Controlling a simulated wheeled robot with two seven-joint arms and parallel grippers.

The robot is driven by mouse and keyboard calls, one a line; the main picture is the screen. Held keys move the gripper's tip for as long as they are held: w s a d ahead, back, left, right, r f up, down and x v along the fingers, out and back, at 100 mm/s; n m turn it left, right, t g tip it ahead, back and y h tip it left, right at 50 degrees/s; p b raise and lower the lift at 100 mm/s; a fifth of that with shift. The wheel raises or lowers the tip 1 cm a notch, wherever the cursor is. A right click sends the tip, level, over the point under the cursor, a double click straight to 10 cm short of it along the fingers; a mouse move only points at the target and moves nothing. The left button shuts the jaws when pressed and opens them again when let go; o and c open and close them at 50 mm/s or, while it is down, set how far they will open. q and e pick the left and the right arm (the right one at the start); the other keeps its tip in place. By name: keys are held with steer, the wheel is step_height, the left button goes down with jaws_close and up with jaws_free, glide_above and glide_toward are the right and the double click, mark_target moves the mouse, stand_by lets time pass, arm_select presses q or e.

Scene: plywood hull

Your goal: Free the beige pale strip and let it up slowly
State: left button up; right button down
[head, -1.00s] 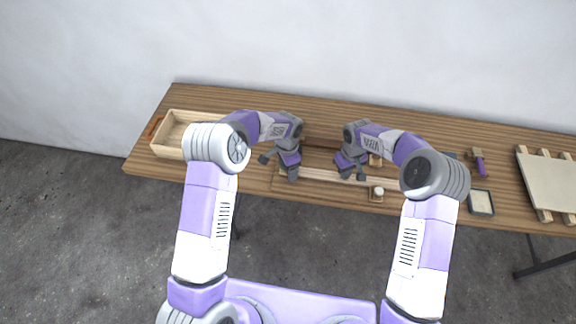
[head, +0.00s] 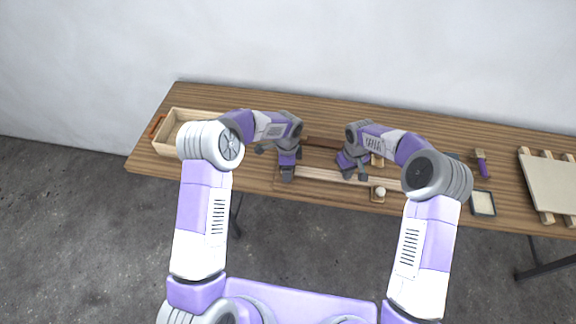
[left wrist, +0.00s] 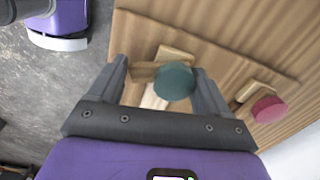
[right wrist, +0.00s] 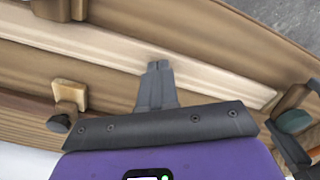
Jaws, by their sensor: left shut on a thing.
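The pale strip (head: 335,175) lies lengthwise along the near side of a wooden form on the bench. In the right wrist view the strip (right wrist: 110,60) runs across the picture. My right gripper (right wrist: 159,66) is shut, its fingertips together at the strip, apparently touching it. My left gripper (left wrist: 160,67) has its fingers apart around a wooden clamp with a green round knob (left wrist: 174,82), shut on it at the strip's left end. The pale strip (left wrist: 152,98) shows below this knob. Whether the clamp still presses the strip is hidden.
A second clamp with a red knob (left wrist: 268,109) stands beside the green one. A dark-knobbed wooden block (right wrist: 70,95) is near my right gripper. An open wooden box (head: 170,133) is at the left; a small tray (head: 483,203) and a slatted panel (head: 550,180) are at the right.

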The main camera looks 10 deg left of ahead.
arm_select(q)
steer(key=shift+d+r+m, duration=0.1)
steer(key=shift+r+m, duration=0.05)
steer(key=shift+m, duration=0.25)
arm_select(e)
steer(key=shift+s+f, duration=0.1)
steer(key=shift+f, duration=0.15)
arm_select(q)
steer(key=m, duration=0.2)
steer(key=shift+a+m, duration=0.2)
steer(key=shift+m, duration=0.1)
steer(key=o, duration=0.8)
steer(key=shift+s, duration=0.1)
steer(key=shift+o, duration=0.9)
steer(key=shift+a, duration=0.1)
steer(key=shift+r, duration=3.4)
arm_select(e)
steer(key=shift+s, duration=0.1)
steer(key=shift+r, duration=0.1)
